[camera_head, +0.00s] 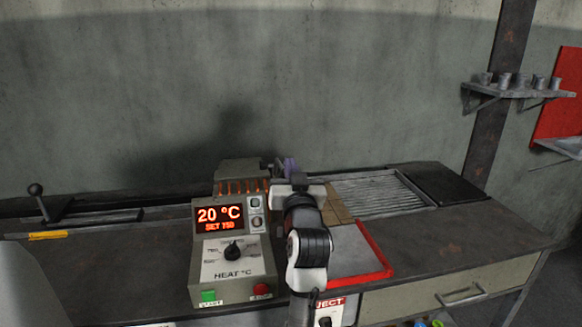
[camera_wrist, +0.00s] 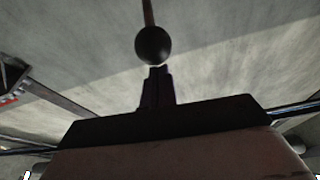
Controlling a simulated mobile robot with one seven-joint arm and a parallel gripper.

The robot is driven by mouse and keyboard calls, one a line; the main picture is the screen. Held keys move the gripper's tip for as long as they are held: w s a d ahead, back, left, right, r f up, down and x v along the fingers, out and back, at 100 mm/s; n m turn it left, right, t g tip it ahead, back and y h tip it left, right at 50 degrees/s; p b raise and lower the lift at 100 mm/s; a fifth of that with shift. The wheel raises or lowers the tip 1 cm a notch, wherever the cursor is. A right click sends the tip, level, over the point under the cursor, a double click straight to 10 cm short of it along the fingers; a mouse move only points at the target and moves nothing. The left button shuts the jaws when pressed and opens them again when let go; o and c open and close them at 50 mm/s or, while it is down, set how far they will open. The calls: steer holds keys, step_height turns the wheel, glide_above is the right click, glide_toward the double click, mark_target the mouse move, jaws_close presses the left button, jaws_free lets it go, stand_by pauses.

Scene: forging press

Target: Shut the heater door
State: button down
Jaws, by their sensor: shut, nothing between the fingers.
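The heater has a control box (camera_head: 233,262) with an orange display reading 20 °C. Behind it are orange-lit slats (camera_head: 242,187) under a grey raised part (camera_head: 238,168). I cannot tell for sure which part is the door or how far open it stands. My gripper (camera_head: 290,163) is just right of the grey part, with its purple fingers pointing away. In the wrist view my gripper (camera_wrist: 156,72) is shut and empty. A black ball knob (camera_wrist: 153,45) on a thin rod appears right ahead of the fingertips; I cannot tell whether they touch it.
The dark bench (camera_head: 120,265) runs across the view. To the right are a red-edged plate (camera_head: 357,252), a ribbed grey panel (camera_head: 382,192) and a black plate (camera_head: 445,183). A lever with a ball knob (camera_head: 35,189) stands at far left. The wall is behind.

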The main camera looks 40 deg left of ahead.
steer(key=shift+t+y, duration=0.5)
steer(key=f+b, duration=0.1)
steer(key=b, duration=0.1)
steer(key=f+b, duration=0.1)
steer(key=b, duration=0.1)
steer(key=s+d+f+b, duration=0.1)
steer(key=f+b, duration=0.1)
steer(key=shift+d+f, duration=0.1)
